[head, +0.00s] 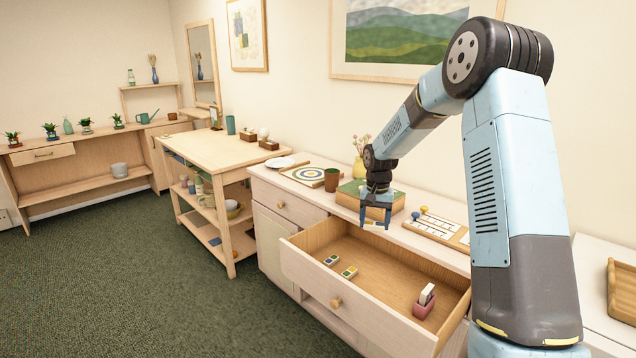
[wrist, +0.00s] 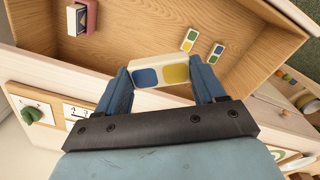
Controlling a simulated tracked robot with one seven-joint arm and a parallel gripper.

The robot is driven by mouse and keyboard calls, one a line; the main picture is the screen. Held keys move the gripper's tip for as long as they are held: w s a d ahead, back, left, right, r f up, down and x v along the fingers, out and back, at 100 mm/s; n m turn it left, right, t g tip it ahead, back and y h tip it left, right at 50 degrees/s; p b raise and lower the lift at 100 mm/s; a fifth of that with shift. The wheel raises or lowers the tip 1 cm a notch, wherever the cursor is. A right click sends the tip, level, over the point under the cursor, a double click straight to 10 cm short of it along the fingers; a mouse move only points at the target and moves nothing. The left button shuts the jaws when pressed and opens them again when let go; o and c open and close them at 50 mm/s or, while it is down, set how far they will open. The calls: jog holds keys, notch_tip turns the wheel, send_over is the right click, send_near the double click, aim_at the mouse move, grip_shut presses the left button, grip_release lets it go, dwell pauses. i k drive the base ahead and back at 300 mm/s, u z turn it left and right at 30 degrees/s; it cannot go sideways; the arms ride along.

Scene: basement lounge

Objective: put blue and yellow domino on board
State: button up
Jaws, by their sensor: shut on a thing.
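The blue and yellow domino (wrist: 160,75) is cream with one blue and one yellow patch, and my gripper (wrist: 160,84) is shut on it. In the head view my gripper (head: 376,218) holds the domino (head: 374,225) above the open drawer, near the cabinet top's front edge. A pale board (head: 447,233) with marked cells lies on the cabinet top, right of my gripper. Part of a pale board (wrist: 50,125) with a green knob and printed cells shows at the left of the wrist view.
The open drawer (head: 385,285) holds two other dominoes (head: 331,260) (head: 349,272) and a pink holder (head: 423,308) with a pale piece in it. A green-topped box (head: 352,190), brown cup (head: 331,181) and round-target tile (head: 309,177) stand left of the board.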

aim_at(307, 178)
jog(key=u, duration=0.05)
jog(key=k, duration=0.8)
jog(key=u, duration=0.2)
jog(key=i, duration=0.8)
jog(key=u, duration=0.9)
jog(key=i, duration=0.95)
jog(key=u, duration=0.35)
jog(key=i, duration=1.8)
jog(key=z, duration=1.2)
jog(key=i, duration=0.85)
jog(key=z, duration=0.75)
jog(key=k, duration=0.5)
jog(key=u, duration=0.05)
